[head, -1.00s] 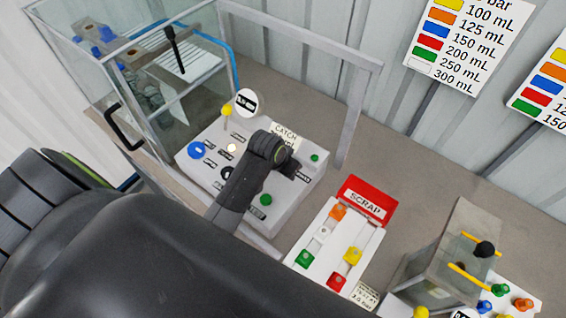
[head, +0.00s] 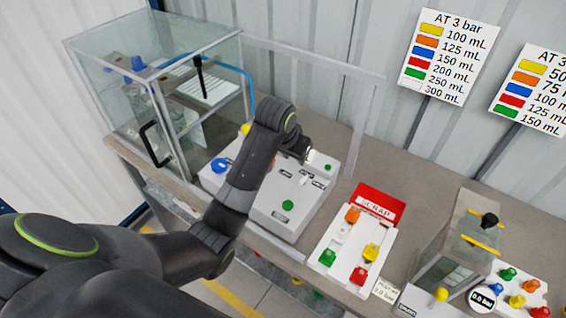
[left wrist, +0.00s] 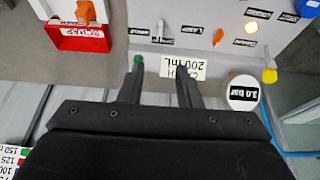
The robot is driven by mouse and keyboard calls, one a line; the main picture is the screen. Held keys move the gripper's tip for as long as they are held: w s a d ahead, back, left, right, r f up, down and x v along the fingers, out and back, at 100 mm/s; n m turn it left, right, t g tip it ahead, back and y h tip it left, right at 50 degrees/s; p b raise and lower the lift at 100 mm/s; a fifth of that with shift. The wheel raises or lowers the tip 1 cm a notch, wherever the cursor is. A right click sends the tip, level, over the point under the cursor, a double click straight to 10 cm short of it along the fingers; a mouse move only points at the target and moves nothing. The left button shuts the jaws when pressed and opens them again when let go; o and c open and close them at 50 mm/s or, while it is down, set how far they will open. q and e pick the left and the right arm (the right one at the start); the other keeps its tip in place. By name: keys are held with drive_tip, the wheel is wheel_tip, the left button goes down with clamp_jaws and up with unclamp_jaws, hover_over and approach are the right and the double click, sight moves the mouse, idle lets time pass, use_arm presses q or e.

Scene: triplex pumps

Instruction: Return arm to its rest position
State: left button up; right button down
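My left arm reaches in from the left of the head view. Its left gripper (head: 302,152) hangs over the back part of the white control panel (head: 270,222), and its fingers are small there. In the left wrist view the two dark fingers (left wrist: 160,68) stand apart with nothing held between them. My right gripper is in neither view.
A glass case (head: 208,100) stands on the bench behind and left of the arm. A metal frame (head: 372,110) rises behind the panel. The red scrap tray (head: 378,203) and a smaller glass box (head: 455,240) stand to the right. Bare bench lies behind the tray.

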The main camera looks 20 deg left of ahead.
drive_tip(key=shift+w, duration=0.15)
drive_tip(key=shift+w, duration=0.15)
